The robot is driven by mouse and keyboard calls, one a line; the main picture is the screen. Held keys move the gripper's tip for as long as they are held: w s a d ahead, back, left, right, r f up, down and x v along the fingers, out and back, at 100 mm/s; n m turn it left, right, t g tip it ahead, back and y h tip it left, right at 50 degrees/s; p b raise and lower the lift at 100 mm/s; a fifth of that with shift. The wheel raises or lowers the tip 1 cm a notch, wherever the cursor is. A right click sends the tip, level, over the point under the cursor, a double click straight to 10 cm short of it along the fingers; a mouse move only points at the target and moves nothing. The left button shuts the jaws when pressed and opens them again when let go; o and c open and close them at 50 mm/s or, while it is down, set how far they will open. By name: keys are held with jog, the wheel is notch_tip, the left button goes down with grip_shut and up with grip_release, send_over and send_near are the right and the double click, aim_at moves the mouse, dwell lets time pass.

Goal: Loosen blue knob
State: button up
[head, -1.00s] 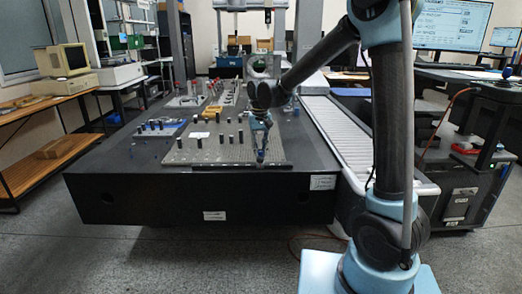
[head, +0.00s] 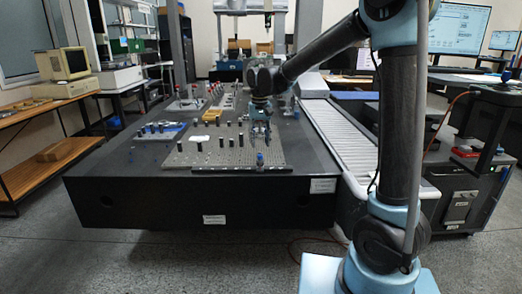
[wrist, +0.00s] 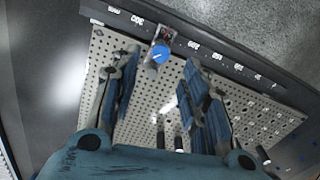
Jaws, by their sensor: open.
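The blue knob (head: 260,156) stands upright near the front right edge of the perforated fixture plate (head: 225,154). In the wrist view the blue knob (wrist: 160,53) tops a small clamp-like block at the plate's edge. My gripper (head: 261,138) is above and slightly behind the knob in the head view, apart from it. In the wrist view its two fingers (wrist: 160,75) are spread, with the knob showing beyond and between their tips. Nothing is held.
Several dark posts (head: 199,147) stand on the plate left of my gripper. A blue-based fixture (head: 160,130) lies farther left. A ribbed grey cover (head: 345,140) runs along the table's right side.

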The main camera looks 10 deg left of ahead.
aim_at(260, 155)
notch_tip(260, 155, up, 6)
dwell(0.4)
jog(key=shift+r, duration=0.1)
